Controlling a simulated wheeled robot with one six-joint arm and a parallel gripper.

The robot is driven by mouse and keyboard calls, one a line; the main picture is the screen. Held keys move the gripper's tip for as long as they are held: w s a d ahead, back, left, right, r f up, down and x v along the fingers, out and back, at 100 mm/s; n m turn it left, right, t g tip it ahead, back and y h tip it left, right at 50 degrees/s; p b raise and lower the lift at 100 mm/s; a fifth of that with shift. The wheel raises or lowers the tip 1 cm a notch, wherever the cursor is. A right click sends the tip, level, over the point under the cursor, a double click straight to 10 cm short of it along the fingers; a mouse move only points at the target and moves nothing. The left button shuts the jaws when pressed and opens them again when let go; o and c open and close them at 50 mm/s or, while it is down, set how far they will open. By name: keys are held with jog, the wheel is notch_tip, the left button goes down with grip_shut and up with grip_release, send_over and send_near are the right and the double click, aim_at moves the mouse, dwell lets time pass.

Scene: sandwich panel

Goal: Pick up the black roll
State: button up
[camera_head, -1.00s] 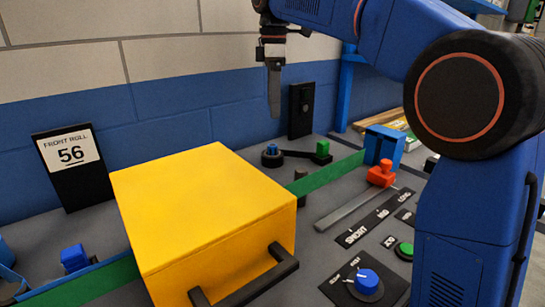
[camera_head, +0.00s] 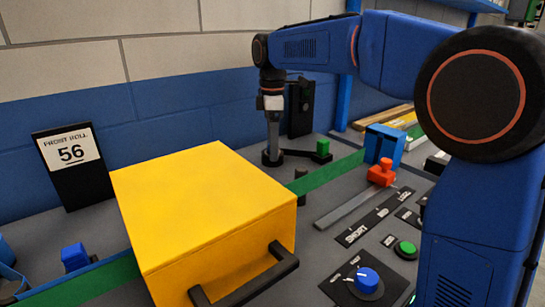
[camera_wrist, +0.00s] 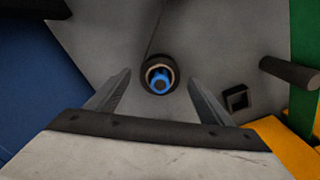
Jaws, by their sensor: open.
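The black roll (camera_wrist: 146,83) is a dark ring with a tan inner edge, set around a blue peg (camera_wrist: 160,81) in the wrist view. In the head view the roll (camera_head: 265,159) sits on the grey panel behind the yellow box, partly covered by my gripper (camera_head: 273,148). My gripper points down over the roll. In the wrist view my gripper (camera_wrist: 160,76) is open, with one finger to each side of the roll and nothing held. I cannot tell whether the fingertips are level with the roll or above it.
The yellow box (camera_head: 205,200) with a black handle stands in front. A dark post (camera_head: 301,184) stands near the box. A red knob (camera_head: 381,173) and blue dial (camera_head: 367,281) are at right.

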jog(key=shift+f, duration=0.65)
jog(key=shift+c, duration=0.7)
jog(key=c, duration=1)
jog(key=shift+c, duration=0.2)
notch_tip(320, 180, up, 10)
jog(key=shift+r, duration=0.1)
